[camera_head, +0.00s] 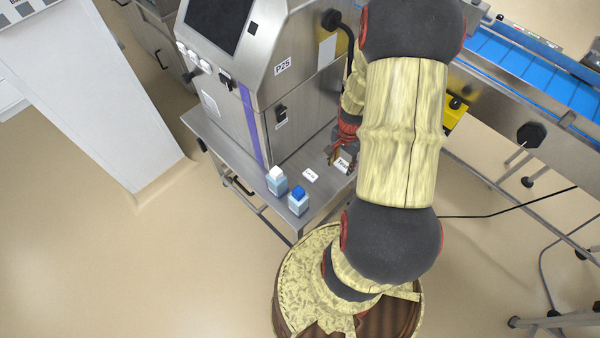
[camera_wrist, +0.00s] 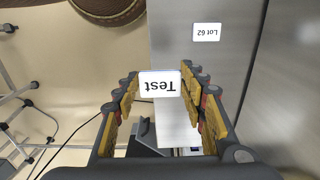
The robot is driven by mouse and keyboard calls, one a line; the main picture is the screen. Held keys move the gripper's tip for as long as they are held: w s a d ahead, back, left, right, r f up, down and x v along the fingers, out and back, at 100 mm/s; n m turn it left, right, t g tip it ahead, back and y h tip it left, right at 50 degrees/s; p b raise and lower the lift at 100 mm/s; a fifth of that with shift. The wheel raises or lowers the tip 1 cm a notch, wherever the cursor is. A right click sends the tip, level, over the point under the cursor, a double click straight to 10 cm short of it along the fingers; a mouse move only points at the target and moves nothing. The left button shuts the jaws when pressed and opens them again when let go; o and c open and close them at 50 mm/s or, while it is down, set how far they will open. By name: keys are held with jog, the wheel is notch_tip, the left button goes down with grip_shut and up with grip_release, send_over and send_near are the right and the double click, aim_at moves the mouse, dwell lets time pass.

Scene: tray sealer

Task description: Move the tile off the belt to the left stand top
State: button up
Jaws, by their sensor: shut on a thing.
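A small white tile marked "Test" (camera_wrist: 158,84) is between the fingertips of my gripper (camera_wrist: 160,92), which is shut on it. In the head view the tile (camera_head: 342,165) shows at the tip of my gripper (camera_head: 340,153), partly hidden by my arm. It is over the right front part of the steel stand top (camera_head: 240,150); I cannot tell whether it touches the surface. The blue belt (camera_head: 535,75) is at the upper right, apart from my gripper.
A second white tile, "Lot 62" (camera_wrist: 206,32), lies flat on the stand top (camera_head: 310,174). Two small cartons with a white cap (camera_head: 277,181) and a blue cap (camera_head: 298,201) stand at the front edge. The steel machine marked P25 (camera_head: 300,95) fills the back.

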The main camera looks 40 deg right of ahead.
jog(key=w+a+f+b, duration=0.2)
jog(key=w+a+f, duration=0.2)
jog(key=w+a, duration=0.15)
jog(key=b, duration=0.1)
send_over(302, 185)
jog(key=f, duration=0.4)
jog(key=shift+s+d+f, duration=0.3)
jog(key=shift+d, duration=0.1)
jog(key=shift+w+a+f, duration=0.15)
jog(key=shift+a+f, duration=0.15)
jog(key=shift+f, duration=0.15)
jog(key=shift+w+f+b, duration=0.1)
jog(key=shift+f+b, duration=0.75)
jog(key=shift+f, duration=0.7)
jog(key=shift+f, duration=0.15)
jog(key=o, duration=0.9)
jog(key=shift+o, duration=0.2)
